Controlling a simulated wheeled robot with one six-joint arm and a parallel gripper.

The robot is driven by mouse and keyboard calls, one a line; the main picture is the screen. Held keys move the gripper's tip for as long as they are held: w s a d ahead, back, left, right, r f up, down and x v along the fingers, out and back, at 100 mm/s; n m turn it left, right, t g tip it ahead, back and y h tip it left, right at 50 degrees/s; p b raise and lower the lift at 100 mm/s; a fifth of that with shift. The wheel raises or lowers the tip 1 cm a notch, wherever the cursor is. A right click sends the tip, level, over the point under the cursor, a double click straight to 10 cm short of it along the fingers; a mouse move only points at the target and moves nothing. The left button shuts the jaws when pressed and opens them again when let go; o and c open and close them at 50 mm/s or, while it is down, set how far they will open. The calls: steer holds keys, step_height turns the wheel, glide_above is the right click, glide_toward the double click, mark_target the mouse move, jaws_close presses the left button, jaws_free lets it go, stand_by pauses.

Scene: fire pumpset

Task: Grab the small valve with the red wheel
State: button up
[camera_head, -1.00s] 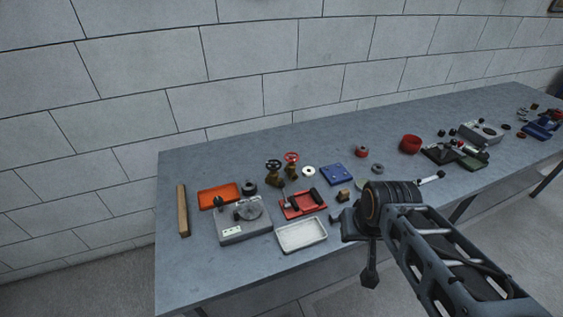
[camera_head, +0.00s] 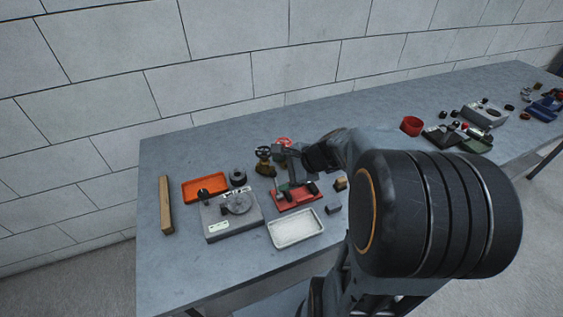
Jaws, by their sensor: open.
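The small valve with the red wheel (camera_head: 284,141) stands towards the back of the table, just right of a brass valve with a dark wheel (camera_head: 263,153). My gripper (camera_head: 283,157) is open and reaches in from the right, in front of the red-wheel valve. It covers most of the valve's body, so mainly the red wheel shows. I cannot tell whether the fingers touch the valve or stand around it.
A red fixture (camera_head: 297,197) stands below my gripper. A white tray (camera_head: 296,229), a grey device (camera_head: 231,215), an orange tray (camera_head: 205,189) and a wooden bar (camera_head: 166,206) lie nearby. My arm hides the table's middle. A red ring (camera_head: 411,126) lies farther right.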

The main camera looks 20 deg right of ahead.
steer(key=w+d+f+m+t+h+b, duration=0.1)
steer(key=w+d+f+m+t, duration=0.15)
steer(key=d+m, duration=0.35)
steer(key=w+d+f+m+t+h+b, duration=0.1)
steer(key=w+d+m+t, duration=0.25)
steer(key=d+m, duration=0.3)
steer(key=shift+m, duration=0.45)
steer(key=shift+w+r+x, duration=0.1)
steer(key=shift+r+x, duration=0.05)
steer(key=shift+x, duration=3.15)
steer(key=shift+w+r+x, duration=0.15)
steer(key=shift+r+x, duration=0.05)
steer(key=shift+x, duration=3.1)
steer(key=shift+d, duration=0.2)
steer(key=c, duration=1.3)
steer(key=shift+r+t, duration=0.1)
steer(key=shift+t, duration=0.2)
steer(key=shift+c, duration=0.3)
steer(key=shift+r, duration=0.1)
